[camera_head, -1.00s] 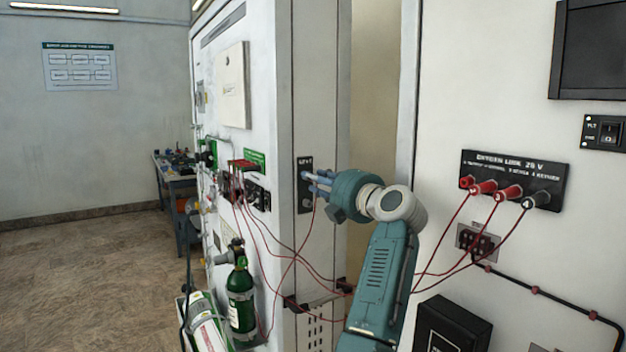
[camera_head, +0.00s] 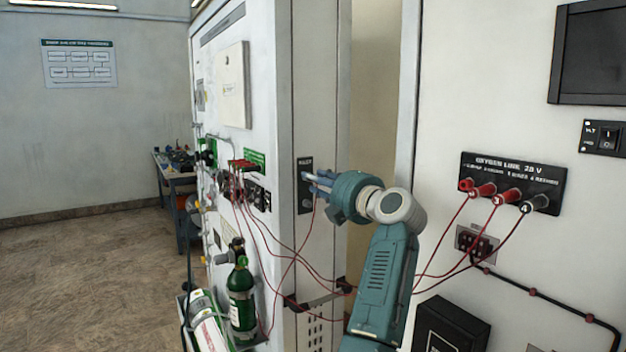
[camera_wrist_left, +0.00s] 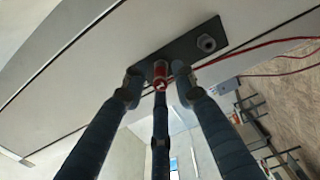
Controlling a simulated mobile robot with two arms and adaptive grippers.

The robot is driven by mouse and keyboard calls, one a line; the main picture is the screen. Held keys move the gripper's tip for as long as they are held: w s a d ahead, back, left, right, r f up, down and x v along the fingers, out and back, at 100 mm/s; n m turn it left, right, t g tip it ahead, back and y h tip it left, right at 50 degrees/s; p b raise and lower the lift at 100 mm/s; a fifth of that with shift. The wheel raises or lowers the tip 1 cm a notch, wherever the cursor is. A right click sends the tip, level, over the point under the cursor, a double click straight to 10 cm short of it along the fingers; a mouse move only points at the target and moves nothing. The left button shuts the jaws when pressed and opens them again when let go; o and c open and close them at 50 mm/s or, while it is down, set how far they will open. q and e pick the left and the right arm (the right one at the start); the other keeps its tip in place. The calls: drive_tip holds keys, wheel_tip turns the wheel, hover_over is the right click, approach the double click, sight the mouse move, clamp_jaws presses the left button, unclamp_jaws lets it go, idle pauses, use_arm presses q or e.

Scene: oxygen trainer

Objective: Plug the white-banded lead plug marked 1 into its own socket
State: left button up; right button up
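My left gripper (camera_head: 314,182) reaches a dark plate (camera_head: 306,205) on the cabinet's narrow side. In the left wrist view its fingers (camera_wrist_left: 158,82) stand around a red plug (camera_wrist_left: 160,70) seated at the plate, with narrow gaps seen at the sides; the fingers look open. The plug's band and number are too small to read. A round grey fitting (camera_wrist_left: 206,43) on the plate is beside it. My right gripper is not in view.
Red plugs (camera_head: 484,189) and (camera_head: 508,196) and a dark plug marked 4 (camera_head: 535,204) sit in the panel, with red leads hanging left. Loose red leads cross below my left arm. A green cylinder (camera_head: 241,298) stands lower left.

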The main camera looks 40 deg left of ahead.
use_arm(q)
clamp_jaws()
drive_tip(key=shift+d+f, duration=0.1)
drive_tip(key=shift+d, duration=0.05)
drive_tip(key=shift+v, duration=2.35)
